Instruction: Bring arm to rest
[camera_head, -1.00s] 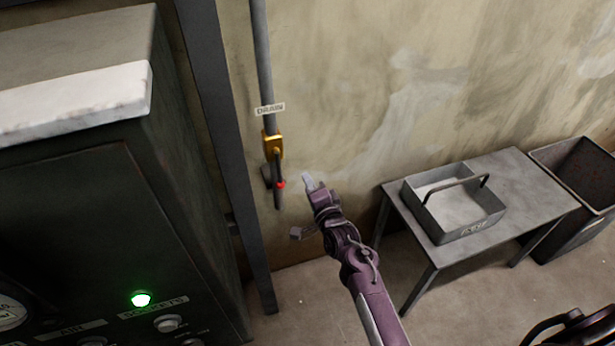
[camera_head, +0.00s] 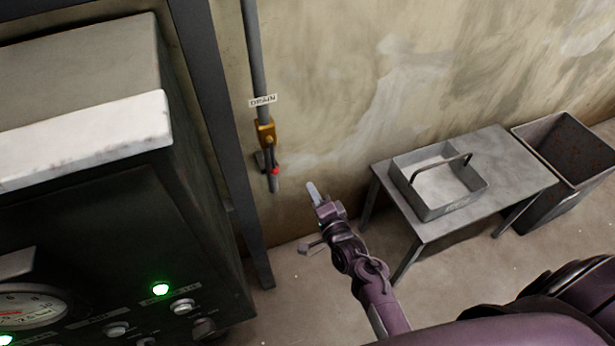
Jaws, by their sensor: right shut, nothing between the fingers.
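My right gripper (camera_head: 314,193) is at the end of the purple arm in the middle of the head view. It is shut and empty, with its fingers pointing up and a little left in the picture. It appears below and right of the drain pipe's brass valve (camera_head: 266,132) with a red-tipped lever, apart from it. The right arm (camera_head: 371,283) reaches in from the bottom. My left gripper is out of view.
A dark cabinet (camera_head: 190,220) with a lit green lamp (camera_head: 160,289), knobs and a gauge (camera_head: 28,305) fills the left. A metal table (camera_head: 510,170) with a handled tray (camera_head: 425,207) stands right, beside an open bin (camera_head: 560,205). Floor between cabinet and table is clear.

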